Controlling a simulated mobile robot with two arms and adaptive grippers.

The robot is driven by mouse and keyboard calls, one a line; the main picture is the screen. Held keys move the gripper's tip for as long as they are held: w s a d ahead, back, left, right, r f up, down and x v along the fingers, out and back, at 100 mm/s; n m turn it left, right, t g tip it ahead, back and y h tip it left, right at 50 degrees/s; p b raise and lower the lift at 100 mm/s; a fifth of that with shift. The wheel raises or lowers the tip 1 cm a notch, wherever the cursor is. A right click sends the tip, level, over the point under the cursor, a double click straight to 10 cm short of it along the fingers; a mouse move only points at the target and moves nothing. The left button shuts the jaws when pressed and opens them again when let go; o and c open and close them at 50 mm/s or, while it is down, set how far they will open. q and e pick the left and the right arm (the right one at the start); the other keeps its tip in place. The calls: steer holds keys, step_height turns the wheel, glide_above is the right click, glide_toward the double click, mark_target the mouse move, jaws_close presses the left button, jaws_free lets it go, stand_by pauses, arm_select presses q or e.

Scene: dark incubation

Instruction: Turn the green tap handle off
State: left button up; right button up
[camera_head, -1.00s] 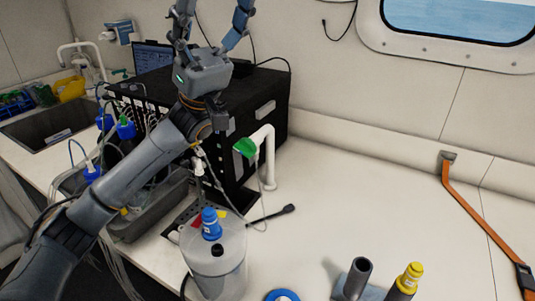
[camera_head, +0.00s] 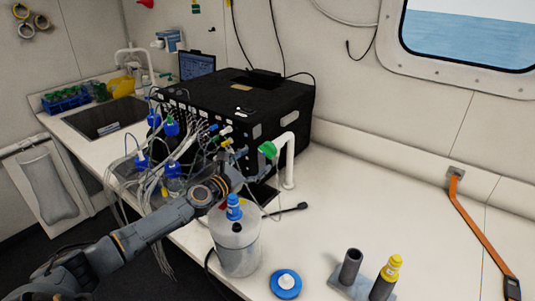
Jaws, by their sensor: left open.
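The green tap handle (camera_head: 268,150) sits at the top of a white pipe (camera_head: 287,165) that bends down to the bench, at the front right corner of the black box. My left gripper (camera_head: 248,168) is low beside the tap, just left of and below the green handle. It is open; its fingers are small and dark against the box, and I see no clear contact with the handle. My right gripper is not in view.
A lidded bottle with a blue cap (camera_head: 236,240) stands under my left wrist. The black box (camera_head: 255,105) with many tubes is behind my arm. A yellow-capped bottle (camera_head: 386,277) and a blue disc (camera_head: 285,284) are at the front. The bench's right side is mostly clear.

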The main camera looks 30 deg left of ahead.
mark_target(265, 154)
arm_select(q)
steer(key=shift+w+d, duration=0.15)
steer(key=shift+w, duration=1.2)
steer(key=shift+w+d, duration=0.15)
steer(key=shift+w, duration=1.2)
steer(key=shift+r, duration=0.1)
steer(key=shift+c, duration=0.3)
steer(key=c, duration=1.1)
